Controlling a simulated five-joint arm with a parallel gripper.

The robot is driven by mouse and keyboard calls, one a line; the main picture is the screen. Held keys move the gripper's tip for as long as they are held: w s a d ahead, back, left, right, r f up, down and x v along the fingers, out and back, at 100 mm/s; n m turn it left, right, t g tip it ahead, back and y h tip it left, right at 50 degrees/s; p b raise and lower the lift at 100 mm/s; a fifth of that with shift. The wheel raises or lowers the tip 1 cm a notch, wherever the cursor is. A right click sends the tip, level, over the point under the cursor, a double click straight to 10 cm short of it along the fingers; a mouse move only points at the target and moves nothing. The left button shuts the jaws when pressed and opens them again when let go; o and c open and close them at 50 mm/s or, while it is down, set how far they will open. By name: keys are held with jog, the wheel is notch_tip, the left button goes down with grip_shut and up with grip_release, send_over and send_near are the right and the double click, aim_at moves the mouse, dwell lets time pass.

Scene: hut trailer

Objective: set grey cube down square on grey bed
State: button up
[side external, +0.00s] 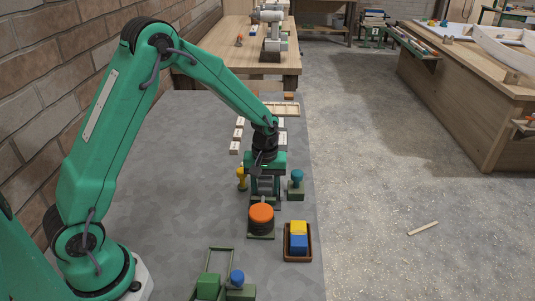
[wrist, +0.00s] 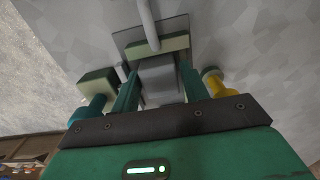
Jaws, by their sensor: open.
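My gripper (side external: 265,188) points down over the grey table, and it also shows in the wrist view (wrist: 160,92). Its two green fingers are open, one on each side of the grey cube (wrist: 160,75). The cube shows in the side view too (side external: 265,184), partly covered by the gripper. A flat dark grey bed (wrist: 122,40) shows around and beyond the cube, with a pale green bar and a light grey curved rod over it. The cube looks roughly square to the bed; its underside is hidden, so I cannot tell whether it rests flat.
A teal-knobbed block (side external: 296,186) stands close right of my gripper, a yellow-knobbed piece (side external: 242,178) close left. An orange-topped round piece (side external: 261,214) is in front. A brown tray (side external: 289,258) holds yellow and blue blocks. The table's left middle is clear.

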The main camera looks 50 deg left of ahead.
aim_at(265, 185)
notch_tip(265, 185, up, 12)
dwell(0.6)
jog(key=shift+r, duration=0.1)
dwell(0.4)
jog(key=s+r+m+t, duration=0.3)
jog(key=s+r+m, duration=0.1)
jog(key=s+r, duration=0.6)
jog(key=s+d+m+t, duration=0.1)
jog(key=s+m, duration=0.4)
jog(key=s, duration=0.8)
jog(key=shift+r+t, duration=0.45)
jog(key=shift+t, duration=0.35)
